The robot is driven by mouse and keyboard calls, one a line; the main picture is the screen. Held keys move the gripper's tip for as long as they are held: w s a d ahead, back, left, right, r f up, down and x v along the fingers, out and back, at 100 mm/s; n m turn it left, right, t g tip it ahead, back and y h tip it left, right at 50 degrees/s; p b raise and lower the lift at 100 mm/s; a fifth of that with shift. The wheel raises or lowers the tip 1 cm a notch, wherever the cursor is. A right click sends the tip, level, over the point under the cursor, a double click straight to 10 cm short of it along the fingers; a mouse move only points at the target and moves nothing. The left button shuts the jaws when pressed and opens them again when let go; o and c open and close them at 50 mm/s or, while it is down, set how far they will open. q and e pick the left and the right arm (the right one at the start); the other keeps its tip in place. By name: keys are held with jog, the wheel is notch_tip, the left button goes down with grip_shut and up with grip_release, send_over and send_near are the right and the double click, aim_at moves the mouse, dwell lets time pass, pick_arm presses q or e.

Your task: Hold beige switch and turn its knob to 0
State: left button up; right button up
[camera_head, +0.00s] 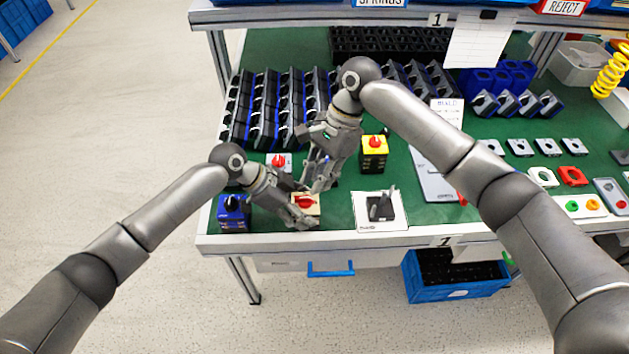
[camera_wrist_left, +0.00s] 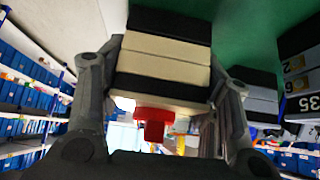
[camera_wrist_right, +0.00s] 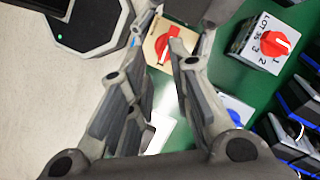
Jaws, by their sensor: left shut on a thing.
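The beige switch (camera_head: 313,211) with a red knob (camera_head: 306,202) is near the front edge of the green table. My left gripper (camera_wrist_left: 162,90) is shut on the sides of its beige body (camera_wrist_left: 165,65), with the red knob (camera_wrist_left: 153,122) showing below in the left wrist view. My right gripper (camera_head: 318,188) points down beside and above the switch. In the right wrist view its fingers (camera_wrist_right: 178,28) are spread, and the red knob (camera_wrist_right: 166,44) shows between them near the tips. I cannot tell whether a fingertip touches the knob. The beige switch's dial marks are not readable.
A blue switch (camera_head: 233,214) stands left of my left gripper. A grey switch (camera_head: 278,161) and a yellow switch (camera_head: 374,153) stand farther back. A black stand on a white plate (camera_head: 366,216) lies to the right.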

jog(key=s+v, duration=0.2)
jog(key=v, duration=0.6)
jog(key=shift+w+d+r, duration=0.2)
jog(key=shift+d+r, duration=0.25)
jog(key=shift+d, duration=0.05)
dwell(0.5)
jog(key=v, duration=1.2)
jog(key=m+t, duration=0.3)
jog(key=m, duration=0.4)
send_near(307, 197)
jog(key=shift+y, duration=0.3)
jog(key=x, duration=0.8)
jog(key=shift+d+f, duration=0.15)
jog(key=shift+d, duration=0.05)
grip_shut()
